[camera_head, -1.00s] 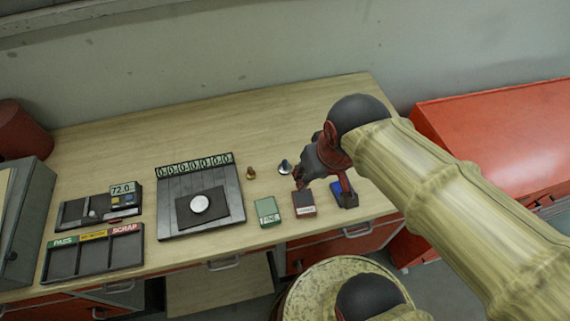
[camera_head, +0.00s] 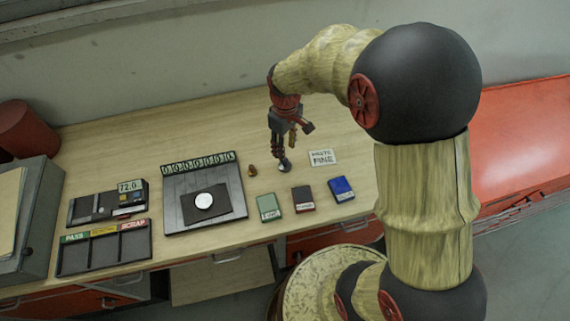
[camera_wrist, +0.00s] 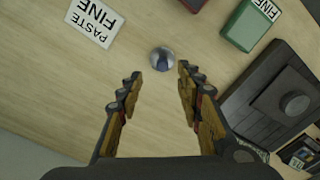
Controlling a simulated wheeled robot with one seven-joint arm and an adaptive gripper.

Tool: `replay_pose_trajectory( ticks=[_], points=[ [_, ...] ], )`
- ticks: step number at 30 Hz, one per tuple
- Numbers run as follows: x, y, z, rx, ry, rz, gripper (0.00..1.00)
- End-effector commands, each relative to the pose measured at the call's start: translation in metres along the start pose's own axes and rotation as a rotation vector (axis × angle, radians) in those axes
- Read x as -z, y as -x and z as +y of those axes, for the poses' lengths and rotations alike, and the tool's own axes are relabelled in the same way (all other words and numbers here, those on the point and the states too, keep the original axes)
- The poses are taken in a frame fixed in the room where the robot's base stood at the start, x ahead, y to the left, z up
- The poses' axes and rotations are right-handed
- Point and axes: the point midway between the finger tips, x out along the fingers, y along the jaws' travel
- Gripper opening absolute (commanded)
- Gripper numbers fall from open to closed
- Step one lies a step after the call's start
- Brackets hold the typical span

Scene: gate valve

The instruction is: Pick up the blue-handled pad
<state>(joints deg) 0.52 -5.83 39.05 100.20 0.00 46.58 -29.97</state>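The blue-handled pad is a small round silvery disc with a blue knob. In the wrist view the pad (camera_wrist: 162,59) lies on the table just beyond my fingertips, roughly in line with the gap between them. I cannot tell the exact height left between the fingertips and the pad.
A brass-coloured piece (camera_head: 252,170) stands left of the pad. A "PASTE FINE" card (camera_head: 322,157) lies to the right. Green (camera_head: 269,207), dark red (camera_head: 303,199) and blue (camera_head: 341,189) boxes lie in front. A dark plate stand (camera_head: 232,212) is at left. The table behind is clear.

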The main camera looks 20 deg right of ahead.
Motion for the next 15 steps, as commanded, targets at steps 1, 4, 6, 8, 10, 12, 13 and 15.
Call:
replay_pose_trajectory(
  ticks=[1, 4, 6, 8, 10, 12, 13, 15],
  points=[
    [-0.001, -0.007, -0.001, 0.002, 0.000, -0.003, 0.36],
    [-0.001, -0.015, -0.001, 0.001, -0.001, -0.002, 0.36],
    [-0.001, -0.019, -0.001, 0.000, -0.001, -0.001, 0.36],
    [-0.001, -0.024, -0.002, 0.001, -0.001, -0.002, 0.36],
    [-0.002, -0.033, -0.003, 0.002, -0.001, -0.003, 0.36],
    [-0.002, -0.044, -0.004, 0.001, -0.001, -0.002, 0.36],
    [-0.002, -0.048, -0.005, 0.002, -0.001, -0.003, 0.36],
    [-0.002, -0.059, -0.005, 0.001, -0.002, -0.002, 0.36]
  ],
)
